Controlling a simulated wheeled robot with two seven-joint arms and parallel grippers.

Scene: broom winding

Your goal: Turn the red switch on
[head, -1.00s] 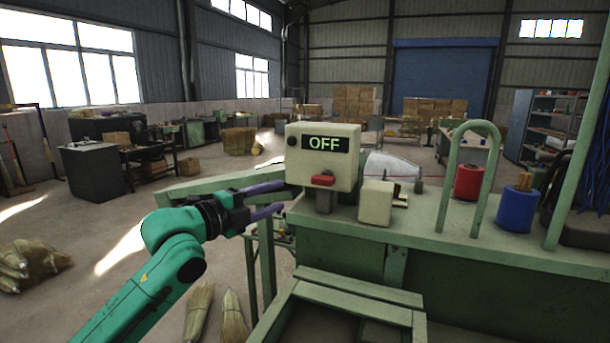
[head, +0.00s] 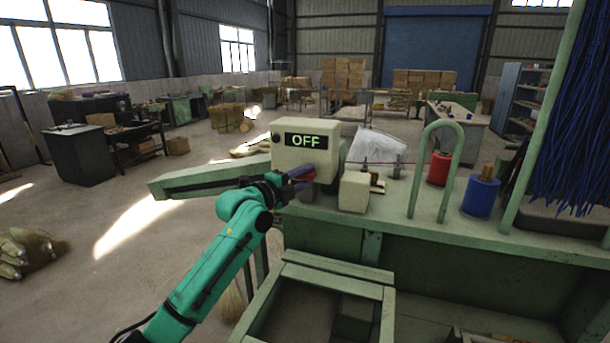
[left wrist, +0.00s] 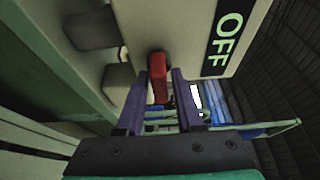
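The control box (head: 306,160) is cream coloured, stands on the green machine and has a dark display (head: 305,141) reading OFF. The red switch (head: 309,176) is on its front, mostly hidden by my left gripper in the head view. In the left wrist view the red switch (left wrist: 158,80) lies between the two purple fingers of my left gripper (left wrist: 163,74). The fingers are apart, with a gap on the right side of the switch. The left finger is close to it; I cannot tell whether it touches. My right gripper is in neither view.
A smaller cream box (head: 354,191) stands right of the control box. A green open-topped frame (head: 275,310) is below. Open floor lies to the left.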

